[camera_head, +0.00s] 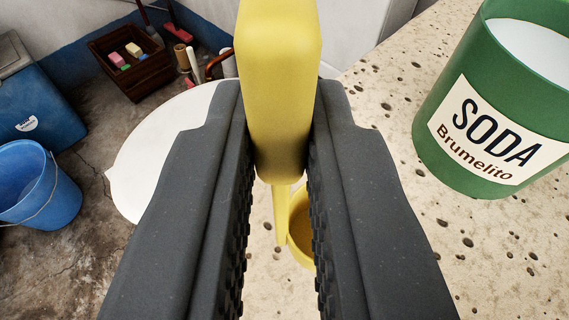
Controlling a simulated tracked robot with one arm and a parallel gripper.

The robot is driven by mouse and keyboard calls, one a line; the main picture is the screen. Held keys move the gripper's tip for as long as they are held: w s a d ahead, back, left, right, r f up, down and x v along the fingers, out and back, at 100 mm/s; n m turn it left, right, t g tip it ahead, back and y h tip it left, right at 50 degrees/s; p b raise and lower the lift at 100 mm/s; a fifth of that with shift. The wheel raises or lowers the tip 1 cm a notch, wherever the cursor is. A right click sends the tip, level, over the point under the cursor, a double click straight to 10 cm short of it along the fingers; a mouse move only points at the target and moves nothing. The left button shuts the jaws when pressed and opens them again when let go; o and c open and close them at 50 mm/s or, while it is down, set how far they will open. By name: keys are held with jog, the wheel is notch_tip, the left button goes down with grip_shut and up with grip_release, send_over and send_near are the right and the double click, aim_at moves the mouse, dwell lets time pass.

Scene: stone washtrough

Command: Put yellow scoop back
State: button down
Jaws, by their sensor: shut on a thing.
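The yellow scoop (277,95) has a thick block-like handle and a thin stem leading down to a round bowl (300,228). My gripper (278,190) is shut on the handle, with one dark ridged finger on each side. The scoop is over the pale speckled stone surface (400,230); I cannot tell whether its bowl touches the stone. The fingers hide part of the bowl. A green tin (440,110) labelled "SODA Brumelito" stands on the stone at the right. White contents show in its open top.
A white rounded surface (150,150) lies to the left of my gripper. On the floor at the left are a blue bucket (38,190), a blue box (35,95) and a wooden crate (125,70) with coloured blocks. The stone below the tin is clear.

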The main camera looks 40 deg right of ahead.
jog(key=shift+f, duration=0.85)
jog(key=shift+f, duration=0.2)
jog(key=c, duration=1.5)
grip_release()
jog(key=shift+o, duration=0.2)
jog(key=shift+s+a+r, duration=0.1)
jog(key=shift+r, duration=0.2)
jog(key=b+v, duration=0.8)
jog(key=v, duration=0.3)
jog(key=shift+s+a, duration=0.2)
